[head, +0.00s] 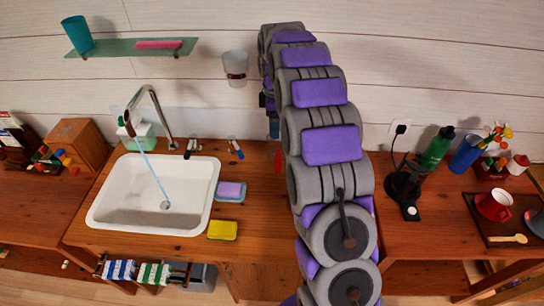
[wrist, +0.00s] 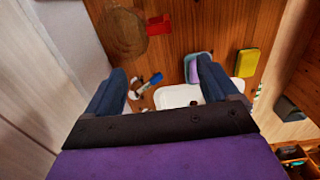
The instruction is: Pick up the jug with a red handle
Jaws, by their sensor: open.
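A see-through round jug (wrist: 122,36) with a red handle (wrist: 158,25) stands on the wooden counter, seen from above at the top of the wrist view. In the head view my arm hides most of it; a bit of red (head: 278,156) shows beside the arm. My gripper (wrist: 160,68) is open, with its two blue fingers spread wide and nothing between them. The jug is beyond the fingertips, up and to the left in the wrist view. In the head view the gripper is mostly hidden behind my arm.
A white sink (head: 110,205) with a running tap is left of my arm. A yellow sponge (head: 222,230) and a soap dish (head: 230,192) lie beside it.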

